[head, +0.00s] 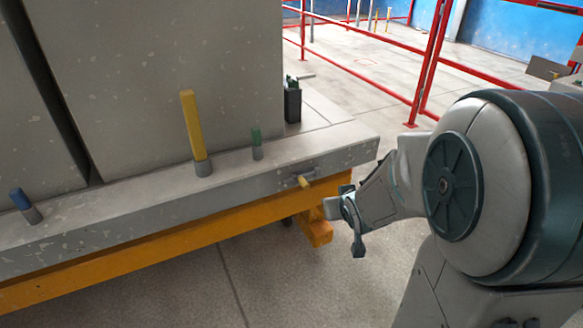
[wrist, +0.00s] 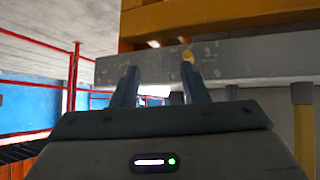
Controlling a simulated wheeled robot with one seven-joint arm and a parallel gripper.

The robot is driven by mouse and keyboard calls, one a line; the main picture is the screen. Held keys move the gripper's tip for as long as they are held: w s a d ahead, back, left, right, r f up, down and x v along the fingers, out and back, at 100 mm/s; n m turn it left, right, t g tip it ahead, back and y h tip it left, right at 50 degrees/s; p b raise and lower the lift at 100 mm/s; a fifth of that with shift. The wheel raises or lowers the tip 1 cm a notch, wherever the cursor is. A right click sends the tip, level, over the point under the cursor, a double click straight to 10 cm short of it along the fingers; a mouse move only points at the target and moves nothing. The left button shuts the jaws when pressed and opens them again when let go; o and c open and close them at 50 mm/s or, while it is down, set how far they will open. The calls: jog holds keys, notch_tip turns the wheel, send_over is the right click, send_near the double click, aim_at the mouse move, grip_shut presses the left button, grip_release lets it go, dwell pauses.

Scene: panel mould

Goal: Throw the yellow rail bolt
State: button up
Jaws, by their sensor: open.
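The yellow rail bolt (head: 305,182) sticks out of the side face of the grey rail, near its right end, with a small grey mount behind it. In the wrist view its yellow end (wrist: 188,57) shows just beyond the tip of the right-hand finger. My gripper (head: 345,224) is open and empty, to the right of the bolt and slightly lower in the head view, apart from it. Both fingers (wrist: 158,78) show in the wrist view, with a clear gap between them.
A tall yellow pin (head: 193,128), a short green pin (head: 256,144) and a blue pin (head: 25,206) stand on the grey ledge (head: 345,138). A dark cup (head: 292,102) stands behind. An orange beam (head: 190,243) runs below. Red railings (head: 430,70) stand beyond; floor in front is clear.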

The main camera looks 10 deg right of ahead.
aim_at(307, 188)
jog(key=w+a+f+t+y+b, duration=0.1)
jog(key=w+f+t+y+b, duration=0.4)
jog(key=f, duration=0.4)
jog(key=w+a+t+b, duration=0.1)
jog(key=w, duration=0.3)
jog(key=w+a+b, duration=0.2)
jog(key=w, duration=0.2)
jog(key=w+a+m+t+y+b, duration=0.1)
jog(key=w+b, duration=0.1)
jog(key=w, duration=0.2)
jog(key=shift+w+a+t, duration=0.2)
jog(key=shift+w+t, duration=0.1)
jog(key=shift+w, duration=0.05)
grip_shut()
